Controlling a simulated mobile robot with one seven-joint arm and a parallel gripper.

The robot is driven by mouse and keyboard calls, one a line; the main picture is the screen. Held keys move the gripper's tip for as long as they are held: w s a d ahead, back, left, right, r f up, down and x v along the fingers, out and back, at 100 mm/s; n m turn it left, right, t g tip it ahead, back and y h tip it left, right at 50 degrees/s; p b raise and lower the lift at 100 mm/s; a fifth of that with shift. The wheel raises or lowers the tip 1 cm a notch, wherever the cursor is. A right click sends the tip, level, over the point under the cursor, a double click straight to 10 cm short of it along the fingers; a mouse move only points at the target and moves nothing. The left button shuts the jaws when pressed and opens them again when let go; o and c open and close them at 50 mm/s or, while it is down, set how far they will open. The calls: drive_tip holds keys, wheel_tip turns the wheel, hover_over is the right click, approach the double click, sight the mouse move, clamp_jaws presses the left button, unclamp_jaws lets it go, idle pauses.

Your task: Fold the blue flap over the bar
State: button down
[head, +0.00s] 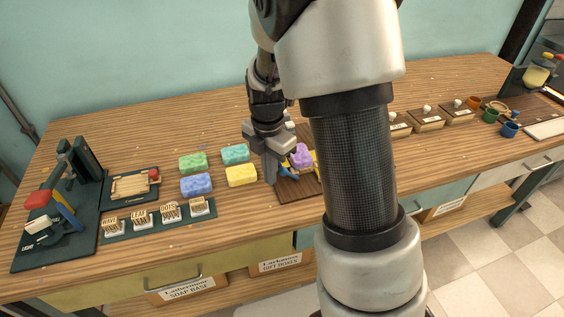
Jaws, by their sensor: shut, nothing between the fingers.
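A purple soap bar (301,156) sits on a dark brown board (293,192) in the middle of the bench, partly hidden by my arm. A blue flap (286,171) shows at the bar's left side, and a bit of yellow (314,160) shows at its right. Whether the blue flap touches the bar is too small to tell. My gripper (272,178) points down just left of the blue flap and the bar. It is shut and empty. My arm hides the right part of the board.
Green, teal, blue and yellow bars (241,175) lie left of the board. Boxes (427,118) and coloured cups (490,116) stand right of my arm.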

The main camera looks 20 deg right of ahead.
drive_tip(key=shift+d, duration=0.35)
drive_tip(key=shift+d+r, duration=0.45)
drive_tip(key=shift+d, duration=0.3)
idle(0.4)
